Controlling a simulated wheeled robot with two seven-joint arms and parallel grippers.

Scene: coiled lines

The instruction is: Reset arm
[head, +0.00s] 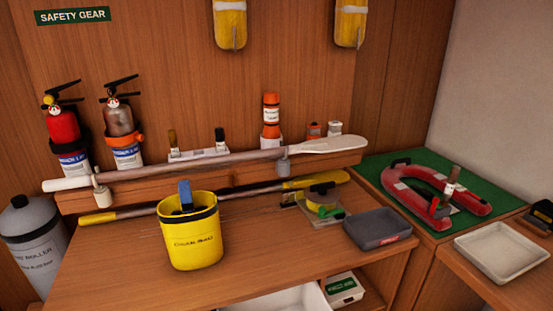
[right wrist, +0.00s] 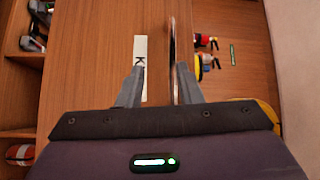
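My right gripper (right wrist: 160,67) shows in the right wrist view. Its two grey fingers stand apart with a clear gap, and nothing is held between them. A thin dark upright edge (right wrist: 173,40) runs up beyond the right finger; I cannot tell what it belongs to. A white label with a letter K (right wrist: 140,50) lies on a wooden surface behind the left finger, which partly hides it. Neither gripper shows in the head view, and my left gripper is in no view.
In the head view a yellow bucket (head: 190,240) stands on the wooden bench (head: 280,262). A grey tray (head: 377,229) lies to its right. Two paddles (head: 215,160) rest along the back, below fire extinguishers (head: 66,135). A red horseshoe-shaped float (head: 415,203) lies on a green mat (head: 440,172).

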